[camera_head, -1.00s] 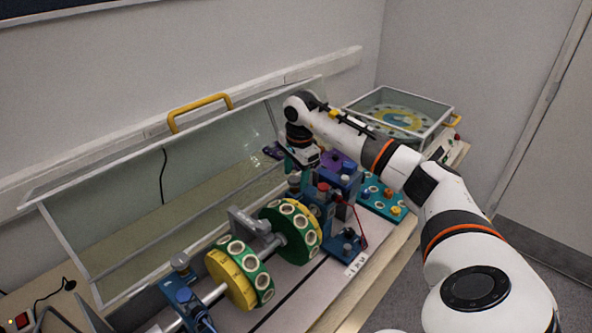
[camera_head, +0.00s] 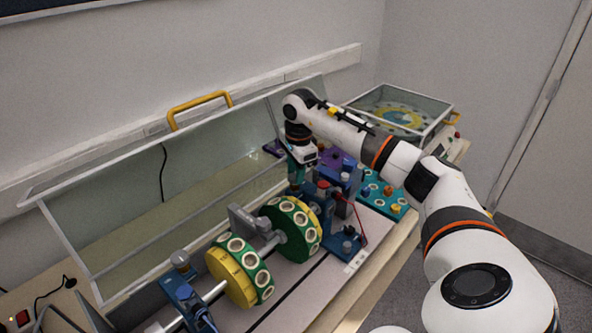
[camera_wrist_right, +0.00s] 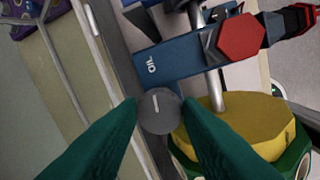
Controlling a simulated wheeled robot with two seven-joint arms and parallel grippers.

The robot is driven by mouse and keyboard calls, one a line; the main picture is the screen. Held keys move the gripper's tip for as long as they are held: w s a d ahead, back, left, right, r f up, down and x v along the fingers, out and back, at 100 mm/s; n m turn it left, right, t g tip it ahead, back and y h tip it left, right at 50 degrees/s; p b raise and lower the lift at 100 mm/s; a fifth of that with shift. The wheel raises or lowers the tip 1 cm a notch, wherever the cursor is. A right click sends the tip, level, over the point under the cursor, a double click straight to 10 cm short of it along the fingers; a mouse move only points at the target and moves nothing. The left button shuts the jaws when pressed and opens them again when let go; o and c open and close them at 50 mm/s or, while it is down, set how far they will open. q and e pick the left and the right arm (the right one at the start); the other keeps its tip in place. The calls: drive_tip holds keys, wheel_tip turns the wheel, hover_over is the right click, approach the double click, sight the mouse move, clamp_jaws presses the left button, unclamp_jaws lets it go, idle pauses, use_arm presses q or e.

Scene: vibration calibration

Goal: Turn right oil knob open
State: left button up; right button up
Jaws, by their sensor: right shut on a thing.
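The right oil knob (camera_wrist_right: 159,110) is a round grey knob with a light mark on its top, on a blue block (camera_wrist_right: 185,50) lettered "OIL". In the right wrist view the green fingertips of my right gripper (camera_wrist_right: 160,116) press on both sides of the knob. In the head view my right gripper (camera_head: 298,180) points down at the far bearing block, and the knob is hidden there. The left gripper is not in view.
A shaft with green and yellow discs (camera_head: 240,275) runs beside the knob. A red hexagonal knob (camera_wrist_right: 242,38) stands close on the same block. A raised clear cover with a yellow handle (camera_head: 198,108) is behind. Another machine (camera_head: 400,112) stands at the back right.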

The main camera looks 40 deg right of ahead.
drive_tip(key=m, duration=0.4)
drive_tip(key=shift+h, duration=0.3)
drive_tip(key=m, duration=0.4)
drive_tip(key=shift+a, duration=0.1)
drive_tip(key=m, duration=0.4)
drive_tip(key=shift+w+a+g, duration=0.1)
drive_tip(key=shift+g, duration=0.3)
drive_tip(key=shift+m+p, duration=0.35)
drive_tip(key=shift+m, duration=1.85)
drive_tip(key=o, duration=1)
drive_tip(key=shift+g, duration=0.3)
drive_tip(key=shift+c, duration=0.2)
